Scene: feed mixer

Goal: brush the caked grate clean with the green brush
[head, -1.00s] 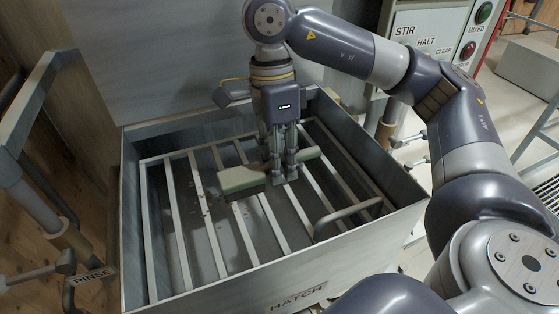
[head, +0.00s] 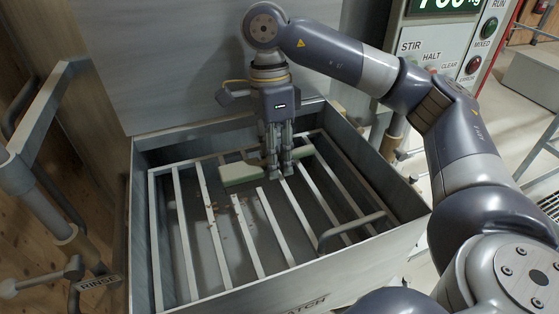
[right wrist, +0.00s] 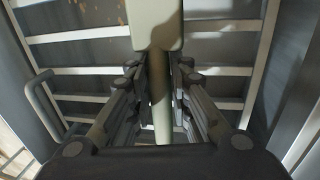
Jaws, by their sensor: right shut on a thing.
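The green brush is in my right gripper (head: 279,178), which is shut on it. Its pale green block (head: 238,173) points left and its short handle (head: 303,152) shows to the right of the fingers. The block also shows at the top of the right wrist view (right wrist: 155,25). The brush is low over the rear middle of the grate (head: 182,222); I cannot tell whether its bristles touch the bars. Brown caked bits (head: 238,208) show on bars in front of and left of the brush. My left gripper is not in view.
The grate lies inside a grey metal bin (head: 140,225) with raised walls. A curved handle (head: 350,228) rises at its right front. A lever with a RINSE sign (head: 97,281) stands at the left. A panel with STIR and HALT labels (head: 420,50) stands behind right.

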